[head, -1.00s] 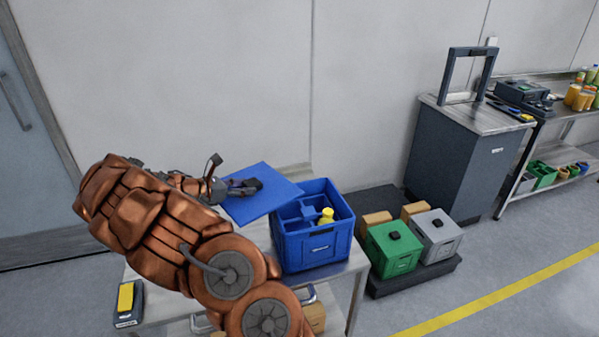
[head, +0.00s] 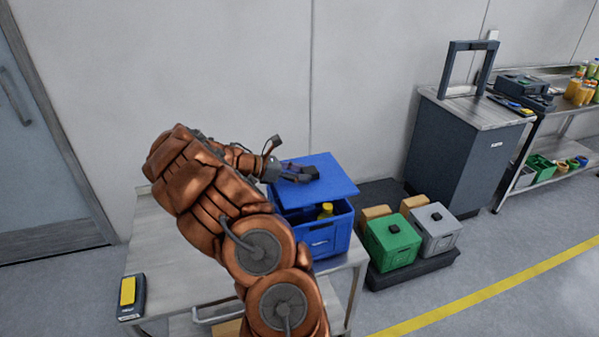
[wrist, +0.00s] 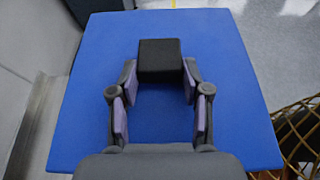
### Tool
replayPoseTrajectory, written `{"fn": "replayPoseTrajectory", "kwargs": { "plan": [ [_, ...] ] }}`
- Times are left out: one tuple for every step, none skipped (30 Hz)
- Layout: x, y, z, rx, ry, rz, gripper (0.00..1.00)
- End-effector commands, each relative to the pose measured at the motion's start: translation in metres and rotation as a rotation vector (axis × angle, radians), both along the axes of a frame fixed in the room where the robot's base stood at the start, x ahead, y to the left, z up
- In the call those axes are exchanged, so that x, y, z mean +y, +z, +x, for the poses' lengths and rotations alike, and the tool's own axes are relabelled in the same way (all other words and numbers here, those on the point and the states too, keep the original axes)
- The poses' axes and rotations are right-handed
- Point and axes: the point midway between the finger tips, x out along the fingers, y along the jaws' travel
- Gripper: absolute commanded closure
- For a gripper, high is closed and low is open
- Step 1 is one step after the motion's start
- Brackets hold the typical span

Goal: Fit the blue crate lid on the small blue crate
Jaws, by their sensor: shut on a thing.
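The flat blue crate lid (head: 325,172) has a black block handle, and my gripper (head: 301,173) is shut on that handle. In the wrist view my gripper (wrist: 160,82) has its fingers on both sides of the black handle (wrist: 160,58), and the lid (wrist: 160,28) fills most of the picture. The open small blue crate (head: 322,238) stands on the table under the lid. The lid is over the back part of the crate, tilted and not flush with its rim. A yellow-capped bottle (head: 326,210) shows inside the crate's front. The rest of the inside is hidden.
The metal table (head: 160,240) has free room left of the crate, with a black and yellow device (head: 130,296) at its front left. A green crate (head: 393,242) and a grey crate (head: 435,228) stand on a low dark platform at right. A wall is behind.

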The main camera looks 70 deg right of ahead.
Motion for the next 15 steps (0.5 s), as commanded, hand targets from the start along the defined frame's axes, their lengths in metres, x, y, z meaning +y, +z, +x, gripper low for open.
{"fn": "replayPoseTrajectory", "kwargs": {
  "plan": [
    [0.000,-0.005,0.000,0.001,0.000,-0.001,0.96],
    [0.000,-0.007,0.000,0.001,0.000,-0.001,0.96],
    [0.000,-0.011,0.000,0.001,0.000,0.000,0.96],
    [0.000,-0.013,0.000,0.001,0.000,0.000,0.96],
    [0.000,-0.016,0.000,0.001,0.000,0.000,0.96],
    [0.000,-0.019,0.000,0.001,-0.001,0.001,0.96],
    [0.000,-0.021,0.000,0.001,-0.001,0.001,0.96],
    [0.000,-0.024,-0.001,0.001,-0.001,0.001,0.96],
    [0.000,-0.027,-0.001,0.000,-0.001,0.000,0.96],
    [0.000,-0.029,-0.001,0.000,-0.001,0.000,0.96],
    [0.000,-0.031,-0.001,0.000,-0.001,0.000,0.96],
    [0.000,-0.034,0.000,0.000,-0.001,0.000,0.96],
    [0.000,-0.036,0.000,0.000,-0.001,0.000,0.96],
    [0.000,-0.038,0.000,0.000,0.000,0.000,0.96],
    [0.000,-0.039,0.000,0.001,0.000,-0.001,0.96]
  ]
}}
